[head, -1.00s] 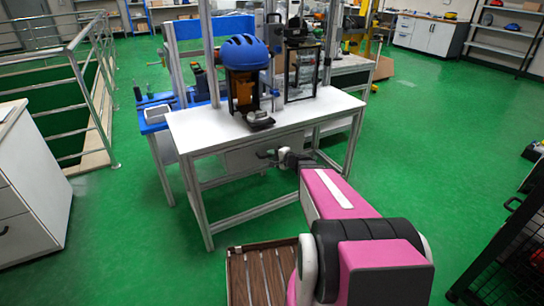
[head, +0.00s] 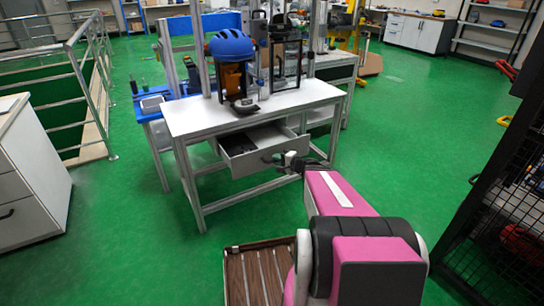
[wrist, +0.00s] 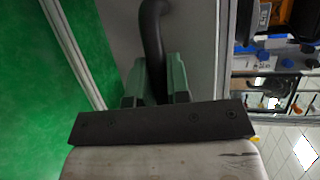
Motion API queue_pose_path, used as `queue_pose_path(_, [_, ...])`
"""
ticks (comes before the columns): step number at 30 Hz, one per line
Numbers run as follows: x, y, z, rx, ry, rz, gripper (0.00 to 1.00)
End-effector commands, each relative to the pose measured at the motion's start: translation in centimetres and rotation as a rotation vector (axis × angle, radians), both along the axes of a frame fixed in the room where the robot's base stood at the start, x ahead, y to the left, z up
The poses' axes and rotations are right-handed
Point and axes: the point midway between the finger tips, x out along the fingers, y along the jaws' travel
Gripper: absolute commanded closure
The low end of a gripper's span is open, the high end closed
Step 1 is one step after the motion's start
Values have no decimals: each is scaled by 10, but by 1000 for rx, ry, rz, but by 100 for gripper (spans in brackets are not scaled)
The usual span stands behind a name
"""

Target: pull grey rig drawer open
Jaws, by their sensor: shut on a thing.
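The grey rig drawer (head: 250,163) hangs under the white-topped rig table and stands partly open, with dark items inside it. In the head view my gripper (head: 284,160) is at the drawer's front, by its handle. In the wrist view my gripper (wrist: 157,85) is shut on the dark curved drawer handle (wrist: 153,35), which runs up along the grey drawer front (wrist: 190,45). The exact contact of the fingertips is partly hidden by the gripper body.
The white rig table (head: 200,121) carries a blue helmet (head: 231,46) on a test stand. A black mesh cage (head: 500,180) stands at the right. A metal railing (head: 90,95) and a white cabinet (head: 30,180) are at the left. Green floor in front is mostly clear.

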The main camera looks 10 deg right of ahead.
Motion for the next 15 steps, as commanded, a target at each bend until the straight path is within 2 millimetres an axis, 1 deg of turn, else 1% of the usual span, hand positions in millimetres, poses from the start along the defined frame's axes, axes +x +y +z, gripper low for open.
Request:
queue_pose_path(1, [-14,-3,1,-1,2,-2,100])
queue_pose_path(6, [-38,-11,0,-1,1,-1,100])
queue_pose_path(9, [-47,-15,0,-1,1,-1,100])
queue_pose_path(15, [-55,-18,0,-1,1,-1,100])
